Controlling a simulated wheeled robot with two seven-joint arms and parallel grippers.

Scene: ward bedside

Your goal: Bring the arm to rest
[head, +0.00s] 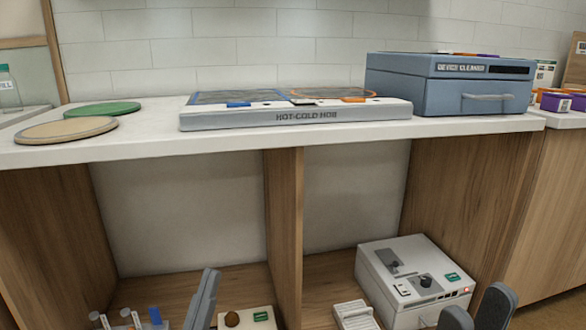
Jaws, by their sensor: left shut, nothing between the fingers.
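My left gripper (205,297) shows at the bottom edge, left of centre, as a grey finger pair seen nearly edge-on. It is shut and empty, in front of the lower shelf. My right gripper (476,308) shows at the bottom right, with two dark rounded fingertips standing apart and nothing visible between them. It is in front of the white device's right side. Most of both arms is out of the picture.
A white counter (150,150) carries a hot-cold hob (300,116), a blue device cleaner (450,85) and two round mats, green (102,110) and tan (66,130). A white device (415,275) stands on the lower shelf, right of a wooden divider (284,220). Small tubes (128,318) stand bottom left.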

